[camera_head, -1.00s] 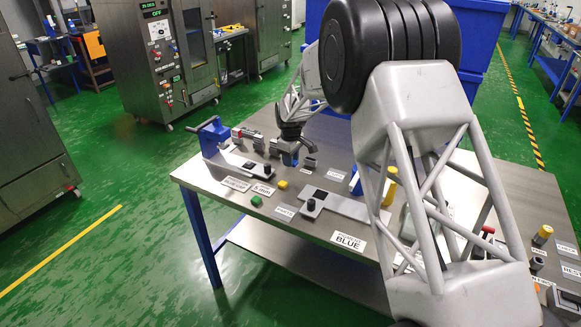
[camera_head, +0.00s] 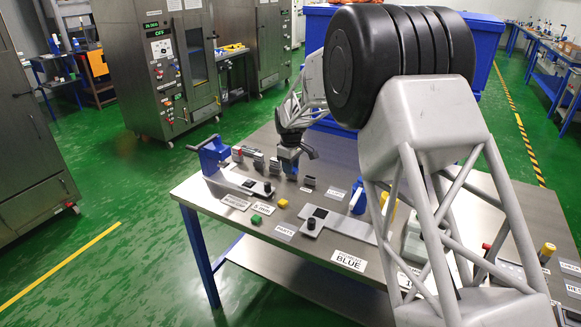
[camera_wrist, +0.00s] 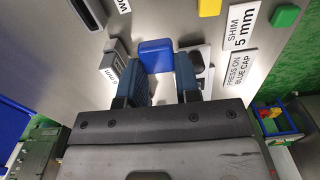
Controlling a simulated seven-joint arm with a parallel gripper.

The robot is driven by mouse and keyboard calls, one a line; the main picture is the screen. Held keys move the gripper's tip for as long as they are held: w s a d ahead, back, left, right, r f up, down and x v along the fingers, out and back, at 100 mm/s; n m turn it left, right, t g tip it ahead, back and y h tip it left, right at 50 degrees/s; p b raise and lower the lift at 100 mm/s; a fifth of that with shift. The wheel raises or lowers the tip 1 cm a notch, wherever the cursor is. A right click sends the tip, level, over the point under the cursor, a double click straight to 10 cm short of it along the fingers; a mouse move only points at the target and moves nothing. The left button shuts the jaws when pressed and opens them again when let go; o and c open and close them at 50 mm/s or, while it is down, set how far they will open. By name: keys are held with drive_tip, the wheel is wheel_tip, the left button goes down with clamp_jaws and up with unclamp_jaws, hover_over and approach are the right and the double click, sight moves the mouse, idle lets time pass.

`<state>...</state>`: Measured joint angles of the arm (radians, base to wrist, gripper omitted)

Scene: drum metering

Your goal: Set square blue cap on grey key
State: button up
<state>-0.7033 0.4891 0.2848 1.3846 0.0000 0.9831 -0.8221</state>
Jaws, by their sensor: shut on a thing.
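My gripper (camera_wrist: 158,78) is shut on the square blue cap (camera_wrist: 157,50). The cap sits between the two blue fingertips in the wrist view. In the head view, my gripper (camera_head: 288,166) is over the back part of the table, right of the blue clamp-like fixture; the cap cannot be made out clearly there. A small grey block (camera_wrist: 115,50) with a label beside it is left of the cap in the wrist view, apart from it. I cannot tell whether this block is the grey key.
The blue fixture (camera_head: 212,152) stands at the table's left end, with a "press on blue cap" label (camera_wrist: 236,76) nearby. Several small blocks (camera_head: 257,160) stand in a row behind. Yellow (camera_head: 282,203) and green (camera_head: 257,219) blocks lie in front.

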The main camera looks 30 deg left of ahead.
drive_tip(key=s+a, duration=0.2)
drive_tip(key=s, duration=0.5)
drive_tip(key=s+a+f, duration=0.1)
drive_tip(key=s+a, duration=0.2)
drive_tip(key=s, duration=0.5)
drive_tip(key=shift+s+a+f+n, duration=0.15)
drive_tip(key=shift+f+n, duration=0.05)
drive_tip(key=shift+n, duration=0.1)
drive_tip(key=shift+a, duration=0.1)
hover_over(249, 182)
drive_tip(key=a, duration=0.2)
drive_tip(key=shift+w+d+f, duration=0.1)
drive_tip(key=shift+w+f, duration=0.25)
drive_tip(key=shift+f, duration=0.4)
drive_tip(key=shift+f, duration=1.8)
drive_tip(key=shift+f, duration=0.1)
drive_tip(key=o, duration=0.9)
